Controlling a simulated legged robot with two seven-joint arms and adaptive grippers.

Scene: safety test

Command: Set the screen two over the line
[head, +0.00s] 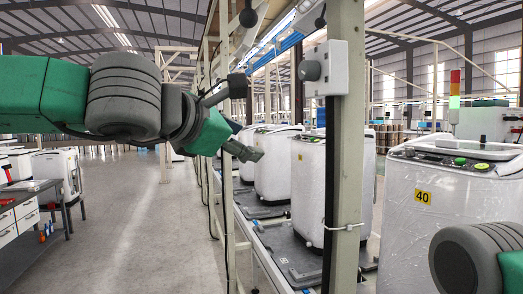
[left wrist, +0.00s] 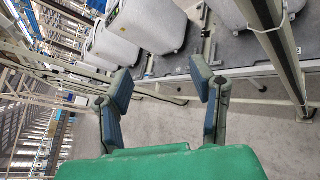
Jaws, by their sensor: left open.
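The line (head: 262,222) is a row of white wrapped washing machines (head: 275,165) on dark grey pallets, running away behind a beige post. It shows from above in the left wrist view, with machines (left wrist: 158,25) at the top. I cannot make out which thing is the screen. My left gripper (head: 240,120) is in the air at the left side of the line's frame, in front of the machines.
A beige post (head: 347,150) with a grey knobbed box (head: 323,68) stands close ahead. A wrapped machine marked 40 (head: 448,210) stands at right. A workbench with drawers (head: 22,212) is at left. The aisle floor (head: 130,215) between is clear.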

